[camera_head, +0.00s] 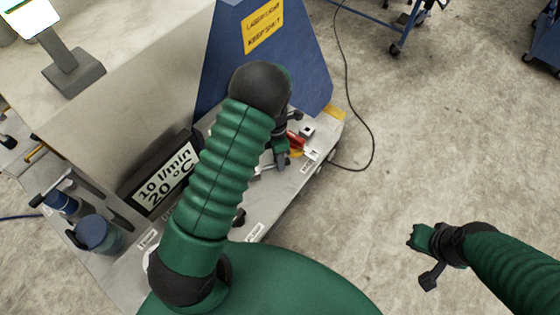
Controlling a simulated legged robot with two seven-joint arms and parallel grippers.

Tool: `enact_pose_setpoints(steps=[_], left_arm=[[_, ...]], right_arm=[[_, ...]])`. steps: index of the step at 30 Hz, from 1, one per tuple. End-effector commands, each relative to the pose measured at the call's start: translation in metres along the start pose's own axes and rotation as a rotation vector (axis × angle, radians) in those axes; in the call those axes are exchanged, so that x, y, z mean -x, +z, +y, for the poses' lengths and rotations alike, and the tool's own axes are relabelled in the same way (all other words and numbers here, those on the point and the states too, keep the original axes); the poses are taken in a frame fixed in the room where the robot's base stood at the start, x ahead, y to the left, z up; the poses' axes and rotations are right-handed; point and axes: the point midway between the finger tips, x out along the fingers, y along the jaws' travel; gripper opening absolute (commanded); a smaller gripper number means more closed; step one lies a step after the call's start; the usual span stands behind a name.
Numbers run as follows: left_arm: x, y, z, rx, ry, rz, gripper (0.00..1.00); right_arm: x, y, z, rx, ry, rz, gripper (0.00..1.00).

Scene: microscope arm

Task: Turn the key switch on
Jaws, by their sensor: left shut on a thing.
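My left arm reaches across the middle, and its gripper (281,156) is low over the grey panel (290,187) in front of the blue housing. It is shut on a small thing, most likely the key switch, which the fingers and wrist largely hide. A small red part (296,139) shows right beside the fingers. I cannot tell which way the key points. My right gripper (421,258) is at the lower right, above bare floor, with its fingers spread and nothing between them.
The blue housing (300,65) with a yellow warning sign (263,26) rises behind the panel. A display (165,178) reads 10 l/min, 20 °C. A blue-capped container (97,235) stands at lower left. A black cable (371,130) lies on the floor. The floor at right is mostly clear.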

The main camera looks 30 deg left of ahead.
Motion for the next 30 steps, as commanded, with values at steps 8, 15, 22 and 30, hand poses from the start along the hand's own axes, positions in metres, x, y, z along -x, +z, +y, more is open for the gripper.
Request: enact_pose_setpoints(steps=[8,15,22,30], left_arm=[[0.0033,0.0007,0.0078,0.064,0.005,-0.017,0.0],[0.0035,0.0004,0.01,0.087,0.006,-0.021,0.0],[0.0037,0.0005,0.0107,0.091,0.007,-0.022,0.0],[0.0035,0.0004,0.0106,0.09,0.007,-0.022,0.4]], right_arm=[[0.0029,-0.0007,0.0,0.0,0.0,0.0,0.0],[0.0033,-0.0008,0.0,0.0,0.0,0.0,0.0],[0.0032,-0.0008,0.0,0.0,0.0,0.0,0.0],[0.0032,-0.0007,0.0,0.0,0.0,0.0,0.0]])
